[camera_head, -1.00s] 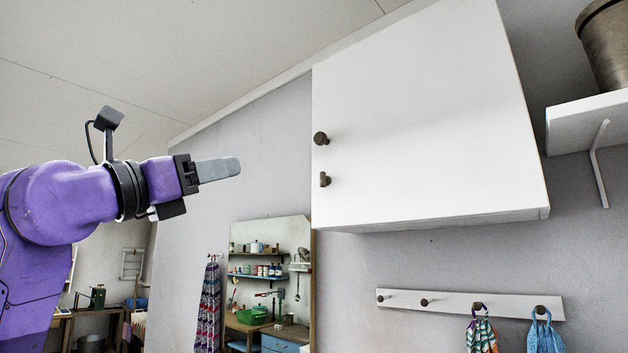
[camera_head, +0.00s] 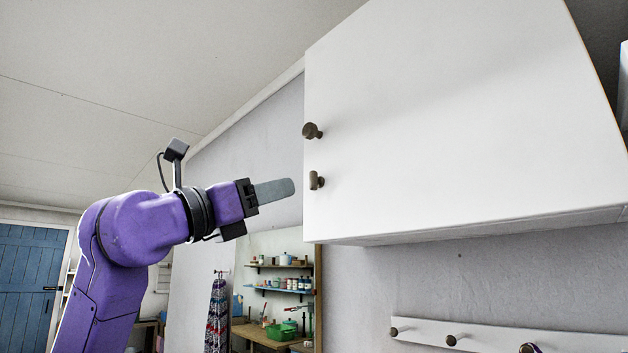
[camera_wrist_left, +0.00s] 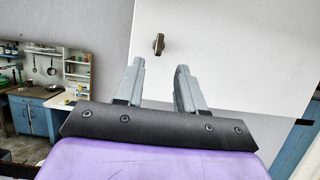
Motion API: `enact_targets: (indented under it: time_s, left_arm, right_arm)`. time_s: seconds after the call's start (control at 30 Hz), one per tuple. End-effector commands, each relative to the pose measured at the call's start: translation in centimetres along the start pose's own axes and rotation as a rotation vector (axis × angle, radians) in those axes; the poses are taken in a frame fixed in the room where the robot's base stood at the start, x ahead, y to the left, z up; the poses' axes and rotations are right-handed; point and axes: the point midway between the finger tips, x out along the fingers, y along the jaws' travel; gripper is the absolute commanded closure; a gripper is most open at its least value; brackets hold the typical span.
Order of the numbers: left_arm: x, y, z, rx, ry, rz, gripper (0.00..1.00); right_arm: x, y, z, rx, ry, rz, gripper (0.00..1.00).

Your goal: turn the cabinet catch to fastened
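The white wall cabinet (camera_head: 450,120) fills the upper right of the head view. Near its left edge are a round dark knob (camera_head: 312,131) and, below it, the small dark catch (camera_head: 316,180), whose bar looks upright. The catch also shows in the left wrist view (camera_wrist_left: 158,44), beyond the fingertips, its bar roughly upright there. My left gripper (camera_head: 290,188) points right at the catch from the left, with a small gap in the picture. In the left wrist view its two fingers (camera_wrist_left: 160,66) stand apart with nothing between them. My right gripper is not in view.
A white peg rail (camera_head: 500,336) is on the wall below the cabinet. A mirror or opening (camera_head: 275,262) showing shelves lies below my left gripper. A blue door (camera_head: 30,280) is far left. The space around the catch's left side is clear.

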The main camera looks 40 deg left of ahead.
Motion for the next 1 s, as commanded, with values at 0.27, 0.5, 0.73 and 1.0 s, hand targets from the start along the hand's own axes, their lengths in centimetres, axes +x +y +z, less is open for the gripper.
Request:
enact_targets:
  time_s: [0.27,0.5,0.73,1.0]
  left_arm:
    - [6.3,0.0,0.5,-0.001,0.003,0.000,0.62]
    - [7.8,-0.1,0.1,-0.001,0.000,-0.002,0.62]
    - [7.8,-0.1,0.0,-0.002,0.000,-0.002,0.78]
    - [7.8,-0.1,0.0,0.000,0.000,-0.003,1.00]
  right_arm:
    - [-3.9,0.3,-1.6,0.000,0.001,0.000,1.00]
    - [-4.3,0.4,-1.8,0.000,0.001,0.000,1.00]
    - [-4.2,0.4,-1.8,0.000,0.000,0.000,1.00]
    - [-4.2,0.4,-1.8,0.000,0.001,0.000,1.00]
